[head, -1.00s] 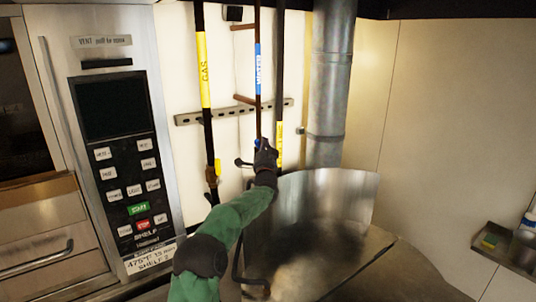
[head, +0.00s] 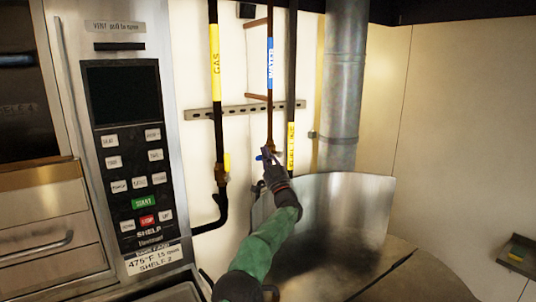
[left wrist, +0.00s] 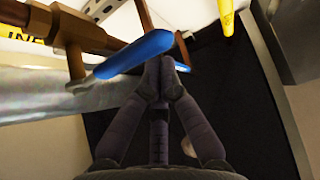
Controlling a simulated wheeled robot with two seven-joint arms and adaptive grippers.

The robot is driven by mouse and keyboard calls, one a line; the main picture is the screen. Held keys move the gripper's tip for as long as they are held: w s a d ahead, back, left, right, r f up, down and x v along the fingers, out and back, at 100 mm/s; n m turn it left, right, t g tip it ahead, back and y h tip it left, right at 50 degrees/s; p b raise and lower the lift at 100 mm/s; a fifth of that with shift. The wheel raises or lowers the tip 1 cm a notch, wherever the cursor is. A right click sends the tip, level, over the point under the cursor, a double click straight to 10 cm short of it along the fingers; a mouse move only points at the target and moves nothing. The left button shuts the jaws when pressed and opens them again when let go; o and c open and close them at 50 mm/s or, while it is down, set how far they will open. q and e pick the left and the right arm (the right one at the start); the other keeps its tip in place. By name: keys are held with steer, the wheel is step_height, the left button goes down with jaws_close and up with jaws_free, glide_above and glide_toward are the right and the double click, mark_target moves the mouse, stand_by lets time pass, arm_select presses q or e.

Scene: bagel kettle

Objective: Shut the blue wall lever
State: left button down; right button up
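The blue lever (head: 262,157) is on the brown water pipe (head: 270,115), which has a blue WATER label. In the left wrist view the lever (left wrist: 135,53) is a long blue handle running from lower left to upper right, beside a brown valve fitting (left wrist: 75,35). My left gripper (head: 266,152) is at the lever in the head view, partly covering it. In the left wrist view its dark fingertips (left wrist: 160,72) are together just below the lever's right part; I cannot tell whether they touch it. My right gripper is not in view.
A black gas pipe (head: 215,110) with a yellow label stands left, another yellow-labelled pipe (head: 291,110) right. A round metal kettle (head: 335,215) with a raised back shield is below. An oven control panel (head: 125,130) is at left. A small shelf (head: 515,262) is at far right.

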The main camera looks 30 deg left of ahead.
arm_select(q)
steer(key=shift+s+f+n+g+y, duration=0.2)
steer(key=shift+f+n+g+y, duration=0.2)
steer(key=shift+f+n+g, duration=0.2)
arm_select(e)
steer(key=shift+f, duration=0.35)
arm_select(q)
steer(key=shift+f, duration=0.15)
